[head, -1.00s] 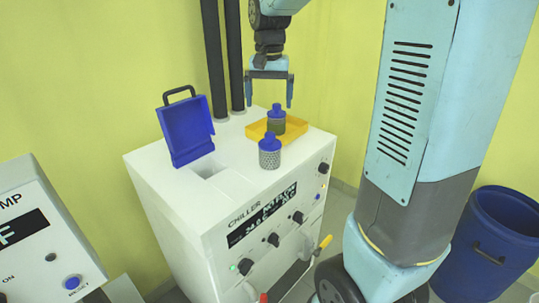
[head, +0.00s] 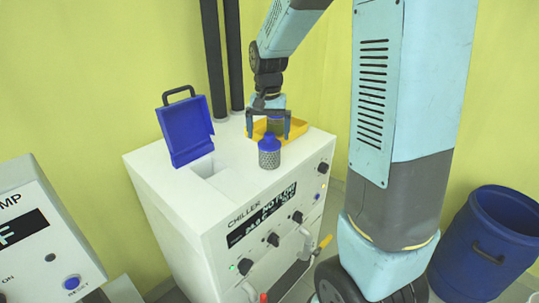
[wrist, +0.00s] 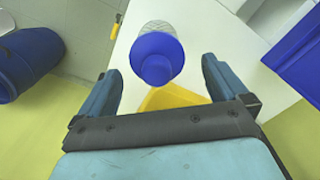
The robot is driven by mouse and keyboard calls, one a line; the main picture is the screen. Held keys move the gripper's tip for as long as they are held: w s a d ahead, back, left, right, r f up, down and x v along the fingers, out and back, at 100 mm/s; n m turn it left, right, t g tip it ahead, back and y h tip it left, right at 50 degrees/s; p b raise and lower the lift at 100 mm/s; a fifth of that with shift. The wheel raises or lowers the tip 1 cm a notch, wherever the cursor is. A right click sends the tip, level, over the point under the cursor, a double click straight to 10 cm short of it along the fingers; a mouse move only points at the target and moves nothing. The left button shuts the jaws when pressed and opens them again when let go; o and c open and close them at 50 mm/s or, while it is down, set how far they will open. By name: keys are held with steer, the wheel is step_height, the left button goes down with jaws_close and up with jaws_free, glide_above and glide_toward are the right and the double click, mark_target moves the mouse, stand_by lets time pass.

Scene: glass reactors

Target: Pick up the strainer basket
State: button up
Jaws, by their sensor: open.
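A strainer basket (head: 269,157) with a blue cap and grey mesh body stands upright on the white chiller top, in front of a yellow tray (head: 300,127). My gripper is open and points down, just behind and above the front basket. In the wrist view, the basket's blue cap (wrist: 157,58) shows in the gap between my fingertips (wrist: 161,68), with its mesh beyond. I see no contact with it.
Two black pipes (head: 232,60) rise behind. A blue barrel (head: 487,245) stands on the floor at the right.

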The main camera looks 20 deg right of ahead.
mark_target(270, 150)
step_height(270, 150, down, 4)
steer(key=shift+s+d+f, duration=0.1)
steer(key=shift+s+d, duration=0.05)
steer(key=c, duration=1.3)
steer(key=shift+r, duration=0.25)
